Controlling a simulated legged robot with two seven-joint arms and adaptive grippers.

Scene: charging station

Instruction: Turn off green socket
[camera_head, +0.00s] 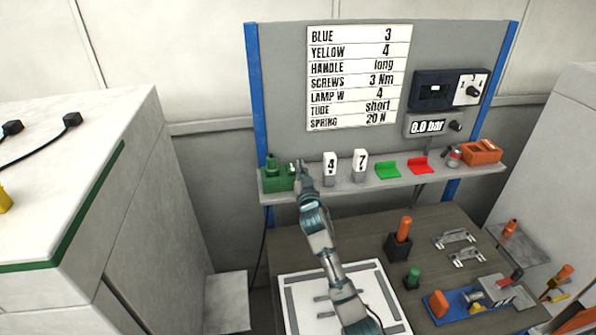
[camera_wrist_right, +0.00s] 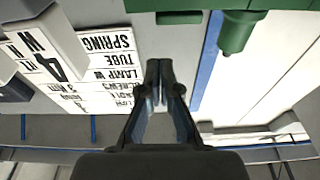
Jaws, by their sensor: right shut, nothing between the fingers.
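The green socket (camera_head: 275,181) sits at the left end of the grey shelf, with a green plug-like knob on its top. My right gripper (camera_head: 299,166) is just to the right of the socket, at the shelf. In the right wrist view, which is upside down, the gripper (camera_wrist_right: 160,68) is shut and empty. There the green socket (camera_wrist_right: 238,33) shows along the top edge, partly cut off. I cannot tell whether the fingertips touch it. My left gripper is not in view.
White blocks marked 4 (camera_head: 330,165) and 7 (camera_head: 360,163) stand close to the right of my gripper. Green (camera_head: 388,171) and red (camera_head: 421,166) holders and an orange box (camera_head: 481,152) are farther right. The workbench (camera_head: 350,235) below holds a white board and tools.

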